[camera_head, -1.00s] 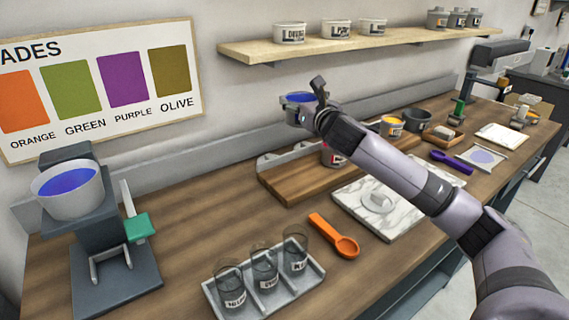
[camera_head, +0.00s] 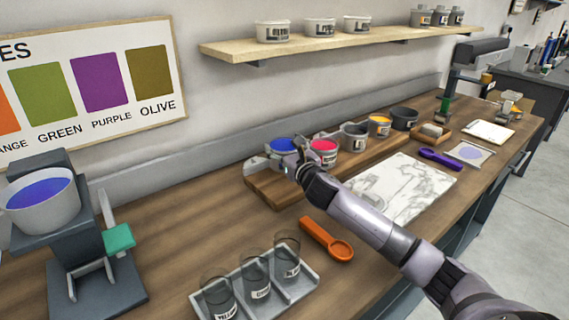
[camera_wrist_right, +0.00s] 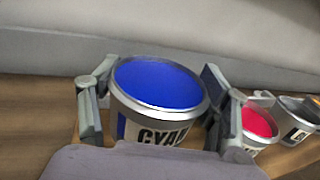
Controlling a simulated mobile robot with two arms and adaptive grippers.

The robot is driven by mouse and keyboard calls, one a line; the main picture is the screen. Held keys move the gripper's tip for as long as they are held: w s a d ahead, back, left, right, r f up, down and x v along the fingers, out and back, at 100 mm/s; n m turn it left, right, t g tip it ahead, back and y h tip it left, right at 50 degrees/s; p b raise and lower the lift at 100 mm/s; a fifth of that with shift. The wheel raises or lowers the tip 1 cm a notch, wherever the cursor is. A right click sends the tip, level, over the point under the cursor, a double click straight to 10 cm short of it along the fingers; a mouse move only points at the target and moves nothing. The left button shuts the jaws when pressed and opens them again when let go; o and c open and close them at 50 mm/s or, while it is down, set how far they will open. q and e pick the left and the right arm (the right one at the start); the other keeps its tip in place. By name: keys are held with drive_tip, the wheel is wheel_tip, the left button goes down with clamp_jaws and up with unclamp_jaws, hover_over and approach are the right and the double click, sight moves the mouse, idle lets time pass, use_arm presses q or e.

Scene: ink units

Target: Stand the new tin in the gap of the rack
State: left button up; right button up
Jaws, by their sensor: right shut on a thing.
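The new tin (camera_head: 282,145) holds bright blue paint and looks upright. It is at the left end of the wooden rack (camera_head: 272,192), left of the tin of red paint (camera_head: 323,151). My right gripper (camera_head: 287,158) is shut on it. In the right wrist view the tin (camera_wrist_right: 160,92), labelled "CYA…", sits between the two fingers. Its base is hidden, so I cannot tell whether it touches the rack. My left gripper is not in view.
A grey tin (camera_head: 354,136), a yellow tin (camera_head: 379,126) and a dark tin (camera_head: 404,118) continue the row. A marble slab (camera_head: 415,185), an orange scoop (camera_head: 327,240) and a tray of glasses (camera_head: 300,283) lie in front. A mixing stand (camera_head: 95,290) is at left.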

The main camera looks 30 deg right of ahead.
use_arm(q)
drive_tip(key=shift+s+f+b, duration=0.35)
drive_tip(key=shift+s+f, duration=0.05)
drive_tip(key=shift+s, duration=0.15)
use_arm(e)
drive_tip(key=shift+f, duration=2.25)
drive_tip(key=o, duration=1.6)
drive_tip(key=shift+f, duration=0.1)
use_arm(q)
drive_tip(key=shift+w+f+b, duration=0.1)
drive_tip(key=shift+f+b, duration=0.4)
use_arm(e)
drive_tip(key=s, duration=0.4)
drive_tip(key=s+a, duration=0.1)
drive_tip(key=s, duration=0.3)
drive_tip(key=s+a, duration=0.1)
drive_tip(key=s, duration=0.3)
drive_tip(key=shift+a, duration=0.1)
